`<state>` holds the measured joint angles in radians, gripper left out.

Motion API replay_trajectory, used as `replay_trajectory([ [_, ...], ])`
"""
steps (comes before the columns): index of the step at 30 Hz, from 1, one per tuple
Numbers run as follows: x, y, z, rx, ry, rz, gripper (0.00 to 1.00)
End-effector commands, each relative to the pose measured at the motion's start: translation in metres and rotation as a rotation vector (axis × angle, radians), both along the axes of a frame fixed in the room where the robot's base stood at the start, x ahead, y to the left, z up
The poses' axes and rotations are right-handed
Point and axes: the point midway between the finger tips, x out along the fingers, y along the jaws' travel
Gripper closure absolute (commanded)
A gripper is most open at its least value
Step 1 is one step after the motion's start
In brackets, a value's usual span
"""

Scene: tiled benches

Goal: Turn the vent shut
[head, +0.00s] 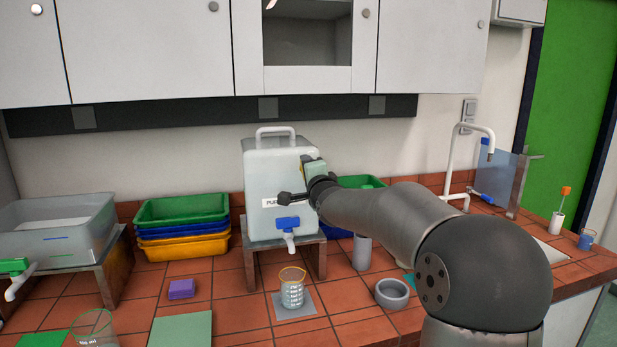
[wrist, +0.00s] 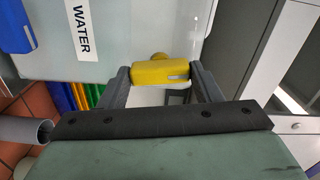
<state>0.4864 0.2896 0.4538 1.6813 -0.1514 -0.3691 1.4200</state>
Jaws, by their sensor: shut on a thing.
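The vent is a yellow knob (wrist: 161,75) on the wall of the pale water container, seen in the wrist view. My gripper (wrist: 160,82) has one dark finger on each side of it and is shut on it. The container (head: 262,170) stands on a small tiled stand in the head view, with a handle on top and a blue tap (head: 288,223) low on its front. In the head view my gripper and wrist cover part of the container's right side, and the knob is mostly hidden there. In the wrist view the container (wrist: 120,60) carries a "WATER" label.
A glass beaker (head: 291,290) stands on a grey mat below the tap. A grey cylinder (head: 362,253) and a grey ring-shaped bowl (head: 391,293) are under my arm. Stacked coloured trays (head: 182,210) sit left of the container. Wall cupboards hang above.

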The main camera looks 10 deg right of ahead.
Motion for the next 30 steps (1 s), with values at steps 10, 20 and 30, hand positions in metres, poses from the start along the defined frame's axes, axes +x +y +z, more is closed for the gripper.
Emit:
replay_trajectory([
  [10, 0.0, -0.0004, -0.0006, 0.151, 0.001, 0.0, 0.65],
  [20, 0.0001, 0.0004, -0.0001, 0.184, 0.001, 0.0, 0.65],
  [30, 0.0001, 0.0004, -0.0001, 0.184, 0.001, 0.0, 0.2],
])
